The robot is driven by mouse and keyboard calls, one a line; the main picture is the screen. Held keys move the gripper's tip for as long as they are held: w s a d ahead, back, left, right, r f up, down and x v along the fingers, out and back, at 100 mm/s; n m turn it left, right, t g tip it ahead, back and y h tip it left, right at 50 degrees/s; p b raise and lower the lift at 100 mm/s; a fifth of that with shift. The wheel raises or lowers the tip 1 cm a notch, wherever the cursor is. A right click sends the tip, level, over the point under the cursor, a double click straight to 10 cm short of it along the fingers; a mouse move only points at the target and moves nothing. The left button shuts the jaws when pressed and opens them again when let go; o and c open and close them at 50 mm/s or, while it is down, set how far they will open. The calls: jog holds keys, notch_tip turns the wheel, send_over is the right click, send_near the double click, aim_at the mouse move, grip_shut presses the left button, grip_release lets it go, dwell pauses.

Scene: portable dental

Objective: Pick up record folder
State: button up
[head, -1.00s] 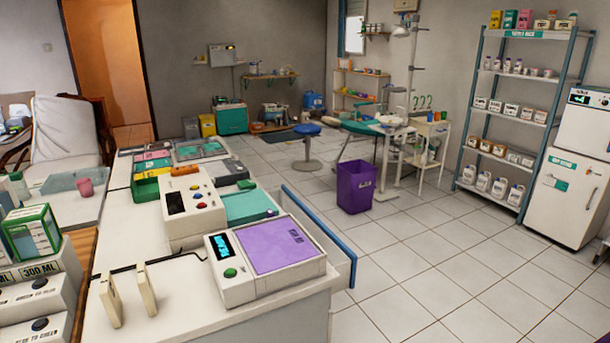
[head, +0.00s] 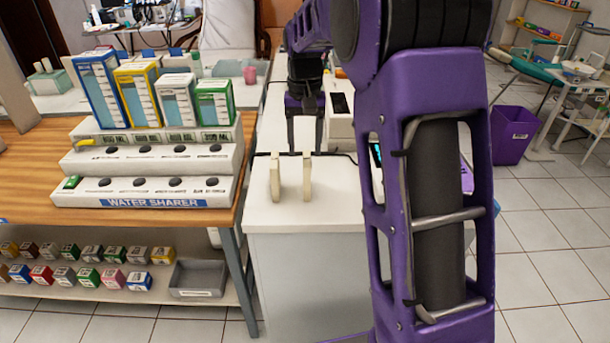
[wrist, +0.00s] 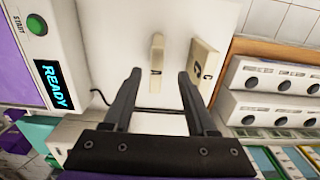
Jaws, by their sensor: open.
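Two thin cream upright slabs stand side by side with a gap on the white counter; they look like record folders. The left one in the head view (head: 275,177) seems to be the one marked C in the wrist view (wrist: 205,62). The right one (head: 307,177) seems to be the one whose edge letter looks like A in the wrist view (wrist: 157,52). My gripper (head: 305,148) is open and empty, pointing down over the counter behind the slabs. In the wrist view my gripper (wrist: 160,80) has the A slab ahead between its fingertips and the C slab outside the right finger.
The white counter (head: 270,215) is bare in front of the slabs. A white stepped rack (head: 150,190) with several boxes stands left on a wooden bench. A device with a READY screen (wrist: 52,85) lies beside the slabs. A black cable (head: 265,154) runs behind them.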

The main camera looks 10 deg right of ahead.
aim_at(305, 159)
notch_tip(305, 159, down, 5)
jog(key=shift+w+r+b, duration=0.1)
jog(key=shift+r+b, duration=0.1)
jog(key=shift+b, duration=0.1)
jog(key=f, duration=0.3)
jog(key=f+b, duration=0.1)
jog(key=f, duration=0.1)
jog(key=shift+w+d+f, duration=0.1)
jog(key=shift+d, duration=0.2)
grip_shut()
